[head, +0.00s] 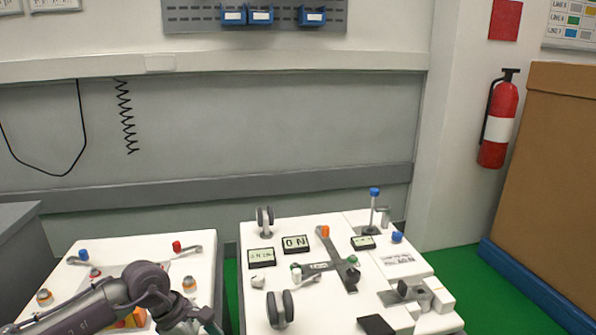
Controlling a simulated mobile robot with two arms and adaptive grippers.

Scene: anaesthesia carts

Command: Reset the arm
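My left arm comes in from the lower left and reaches over the left white cart (130,246). Its dark end, the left gripper (207,320), is at the bottom edge between the two carts and partly cut off. Its fingers cannot be made out, and I see nothing held in it. My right gripper is not visible.
The right white cart (345,228) carries small displays (295,243), grey paired discs (280,308), a blue-topped post (374,193) and levers. A fire extinguisher (499,120) hangs on the wall beside a large brown box (548,170). Green floor shows between the carts.

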